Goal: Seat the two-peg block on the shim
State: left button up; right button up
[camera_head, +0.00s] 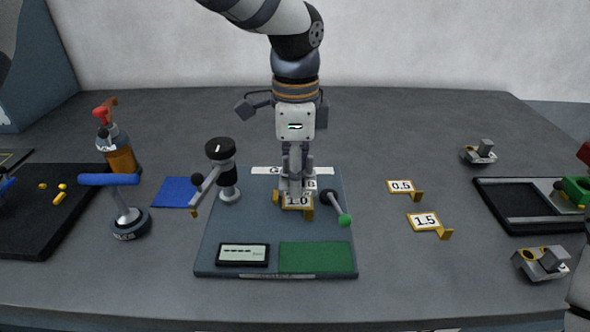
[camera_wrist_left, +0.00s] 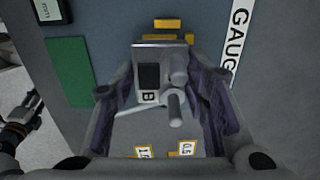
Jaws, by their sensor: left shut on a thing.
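The two-peg block (camera_wrist_left: 150,75), grey and marked B, sits between the fingers of my left gripper (camera_wrist_left: 165,110) in the left wrist view, its two round pegs toward the camera. In the head view my left gripper (camera_head: 297,186) points down and is shut on it; the fingers hide most of the block. The shim (camera_head: 298,201), yellow with a 1.0 label, lies on the grey gauge plate directly under the fingertips. Yellow parts (camera_wrist_left: 168,24) show beyond the block in the left wrist view. I cannot tell whether block and shim touch. My right gripper is not clearly seen.
The gauge plate (camera_head: 230,235) carries a display (camera_head: 243,255), a green pad (camera_head: 315,257) and a green-tipped lever (camera_head: 343,219). A black-knobbed post (camera_head: 222,165) stands left of the gripper. Shims 0.5 (camera_head: 401,187) and 1.5 (camera_head: 425,221) lie right. The back of the table is clear.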

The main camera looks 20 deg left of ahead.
pick_arm(q)
jog(key=shift+f, duration=1.55)
dwell(1.3)
jog(key=o, duration=1.8)
jog(key=shift+r, duration=3.45)
